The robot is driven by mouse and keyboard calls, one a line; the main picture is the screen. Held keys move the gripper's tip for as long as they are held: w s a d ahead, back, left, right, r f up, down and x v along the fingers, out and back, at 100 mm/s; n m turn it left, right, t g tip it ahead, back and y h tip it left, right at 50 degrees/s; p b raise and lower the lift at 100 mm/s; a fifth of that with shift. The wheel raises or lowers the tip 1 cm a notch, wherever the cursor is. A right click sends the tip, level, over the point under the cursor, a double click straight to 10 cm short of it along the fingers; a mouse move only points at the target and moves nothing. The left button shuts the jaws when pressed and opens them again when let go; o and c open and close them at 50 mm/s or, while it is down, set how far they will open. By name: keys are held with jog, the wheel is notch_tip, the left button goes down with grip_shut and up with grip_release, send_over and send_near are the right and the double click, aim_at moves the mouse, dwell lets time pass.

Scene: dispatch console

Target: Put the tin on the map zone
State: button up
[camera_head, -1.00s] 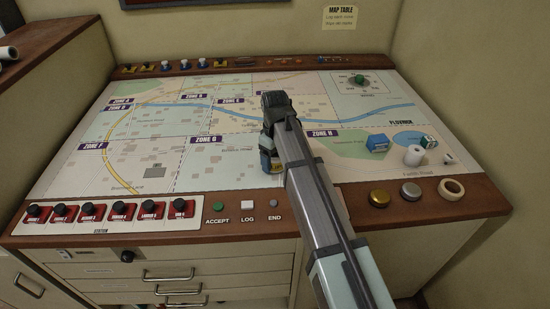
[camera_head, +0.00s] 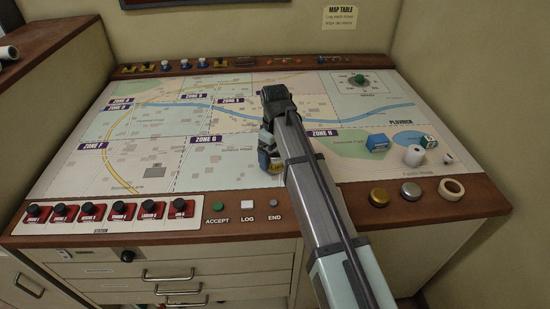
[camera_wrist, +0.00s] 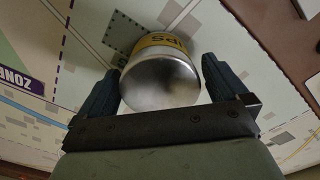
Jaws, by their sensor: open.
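The tin (camera_head: 276,168) stands on the map table near the zone G label (camera_head: 208,140); in the head view only a yellow-and-dark strip of it shows below my gripper (camera_head: 267,150). In the wrist view, the tin (camera_wrist: 160,82) shows a bare metal end and a yellow label with dark letters. My gripper (camera_wrist: 162,66) is open, with one finger on each side of the tin. A small gap shows at the right finger; at the left finger I cannot tell contact. My arm hides part of the map.
A blue box (camera_head: 377,143), a green-and-white cube (camera_head: 429,142) and a white roll (camera_head: 414,156) stand in zone H at the right. Two metal knobs and a tape ring (camera_head: 451,189) lie on the front-right edge. The left map area is clear.

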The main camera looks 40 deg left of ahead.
aim_at(275, 150)
notch_tip(275, 150, up, 10)
jog(key=shift+r, duration=0.2)
